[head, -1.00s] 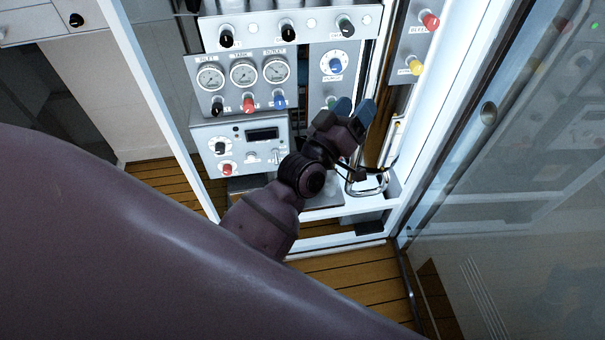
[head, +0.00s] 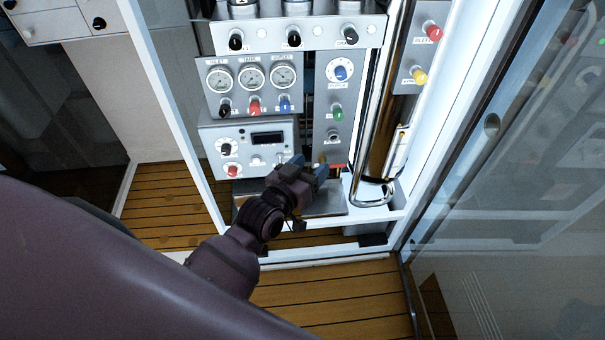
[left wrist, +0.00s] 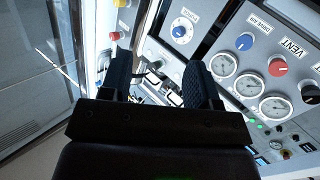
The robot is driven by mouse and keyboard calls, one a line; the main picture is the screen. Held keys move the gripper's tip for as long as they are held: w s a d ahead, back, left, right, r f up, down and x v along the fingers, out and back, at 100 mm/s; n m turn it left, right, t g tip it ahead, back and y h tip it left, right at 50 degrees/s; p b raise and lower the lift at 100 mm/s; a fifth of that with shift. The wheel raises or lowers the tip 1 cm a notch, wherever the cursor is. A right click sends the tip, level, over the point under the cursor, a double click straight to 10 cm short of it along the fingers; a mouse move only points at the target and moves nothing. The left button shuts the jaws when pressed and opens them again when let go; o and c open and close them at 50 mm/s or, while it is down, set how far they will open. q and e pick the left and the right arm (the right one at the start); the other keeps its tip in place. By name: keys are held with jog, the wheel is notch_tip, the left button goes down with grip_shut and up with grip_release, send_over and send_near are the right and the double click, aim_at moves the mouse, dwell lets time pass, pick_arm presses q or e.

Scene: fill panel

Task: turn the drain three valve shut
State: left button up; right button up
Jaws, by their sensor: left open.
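Three black knobs stand in a row on the upper panel, left (head: 236,41), middle (head: 294,39) and right (head: 351,36). Their labels are too small to read, so I cannot tell which is the drain three valve. My left gripper (head: 308,168) is open and empty in front of the lower panel, well below that row. In the left wrist view its two dark fingers (left wrist: 160,80) stand apart with nothing between them. My right gripper is not in view.
A gauge panel (head: 207,97) has black, red and blue knobs. Right of it are a blue dial (head: 341,72) and a green knob (head: 337,112). A shiny vertical pipe (head: 372,140) stands right of the gripper. A glass door (head: 520,200) is at the right.

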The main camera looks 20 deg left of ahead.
pick_arm(q)
jog(key=shift+s+a+f, duration=0.25)
jog(key=shift+s+f, duration=0.15)
